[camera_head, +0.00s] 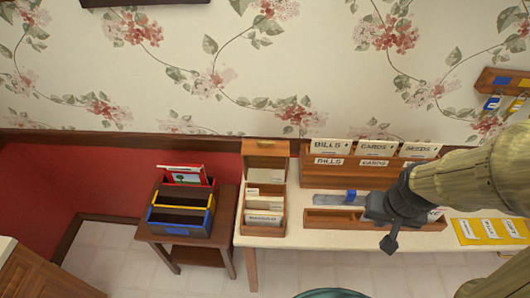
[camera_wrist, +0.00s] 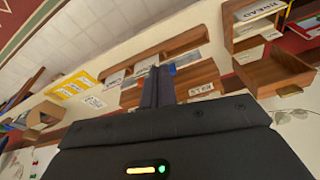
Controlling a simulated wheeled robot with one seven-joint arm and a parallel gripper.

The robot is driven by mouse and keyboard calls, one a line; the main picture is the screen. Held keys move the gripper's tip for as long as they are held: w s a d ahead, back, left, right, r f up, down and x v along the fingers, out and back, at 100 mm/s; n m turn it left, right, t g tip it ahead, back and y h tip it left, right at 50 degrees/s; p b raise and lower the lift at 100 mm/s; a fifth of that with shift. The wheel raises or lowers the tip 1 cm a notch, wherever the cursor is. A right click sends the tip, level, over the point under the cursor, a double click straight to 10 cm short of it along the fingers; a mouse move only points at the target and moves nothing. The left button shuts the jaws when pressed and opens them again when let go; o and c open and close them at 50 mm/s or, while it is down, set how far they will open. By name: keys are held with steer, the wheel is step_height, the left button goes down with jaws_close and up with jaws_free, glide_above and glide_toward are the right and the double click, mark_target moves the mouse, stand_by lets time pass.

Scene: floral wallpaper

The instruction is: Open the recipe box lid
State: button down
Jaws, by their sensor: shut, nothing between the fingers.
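The wooden recipe box (camera_head: 279,222) stands on the white table, left of the letter sorter, with white cards inside. Its lid (camera_head: 266,147) is raised at the back, with a brass clasp at its edge. In the wrist view the box (camera_wrist: 230,40) is at the upper right, and the lid (camera_wrist: 275,72) shows below it with the clasp. My gripper (camera_head: 368,208) is over the table to the right of the box, apart from it. In the wrist view its fingers (camera_wrist: 158,75) are shut and empty.
A wooden sorter (camera_head: 315,177) with labelled cards stands against the wall. A low wooden tray (camera_head: 325,218) lies before it, with a grey item (camera_head: 325,199) between. A side table (camera_head: 160,232) holds a coloured file holder (camera_head: 180,229). Yellow sheet (camera_head: 468,231) lies at right.

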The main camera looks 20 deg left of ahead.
steer(key=w+a+f+t+y+b, duration=0.1)
steer(key=w+a+f+t+b, duration=0.3)
steer(key=w+a+f+b, duration=0.4)
steer(key=w+a+f+t+b, duration=0.4)
steer(key=a+f, duration=0.1)
steer(key=a, duration=0.5)
steer(key=s+a+r+n+t+y+b, duration=0.1)
steer(key=s+a+n+t+y+b, duration=0.1)
steer(key=s+a+t+b, duration=0.3)
steer(key=a+t+y+b, duration=0.1)
steer(key=a+t, duration=0.2)
steer(key=a, duration=0.4)
steer(key=shift+s+n+t+b, duration=0.15)
steer(key=shift+n+t+b, duration=0.15)
steer(key=shift+t+b, duration=0.1)
steer(key=shift+a, duration=0.15)
